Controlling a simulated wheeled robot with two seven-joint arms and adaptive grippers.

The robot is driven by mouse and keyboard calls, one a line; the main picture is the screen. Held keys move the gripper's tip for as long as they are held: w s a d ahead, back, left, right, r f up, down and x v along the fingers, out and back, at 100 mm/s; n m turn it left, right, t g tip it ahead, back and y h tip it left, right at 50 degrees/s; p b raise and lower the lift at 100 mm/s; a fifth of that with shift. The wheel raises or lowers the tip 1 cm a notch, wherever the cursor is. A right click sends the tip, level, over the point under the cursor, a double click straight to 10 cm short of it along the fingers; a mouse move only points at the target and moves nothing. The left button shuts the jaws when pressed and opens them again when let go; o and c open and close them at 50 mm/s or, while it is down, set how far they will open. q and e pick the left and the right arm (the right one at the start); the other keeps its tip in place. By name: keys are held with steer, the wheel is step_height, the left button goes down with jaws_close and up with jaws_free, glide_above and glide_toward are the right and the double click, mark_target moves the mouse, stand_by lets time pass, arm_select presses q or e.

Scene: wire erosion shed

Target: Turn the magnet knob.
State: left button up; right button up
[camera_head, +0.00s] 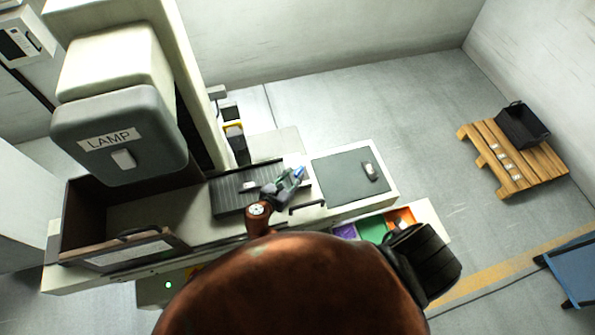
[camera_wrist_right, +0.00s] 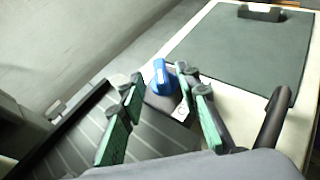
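The magnet knob is a blue handle (camera_head: 299,171) on a small dark block at the right end of a black ribbed plate (camera_head: 232,191). In the right wrist view the blue knob (camera_wrist_right: 160,73) stands upright between and just beyond the fingertips. My right gripper (camera_head: 288,181) is at the knob, with its green-padded fingers apart in the wrist view (camera_wrist_right: 162,84). A gap shows on the knob's left side; on the right the finger is close, and I cannot tell if it touches.
A black bar handle (camera_wrist_right: 272,118) stands close to the right finger. A grey mat (camera_head: 350,177) with a small device (camera_head: 370,171) lies on the bench to the right. Coloured bins (camera_head: 372,229) sit at the bench front.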

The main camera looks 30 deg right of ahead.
steer(key=shift+v, duration=1.6)
steer(key=shift+f, duration=0.1)
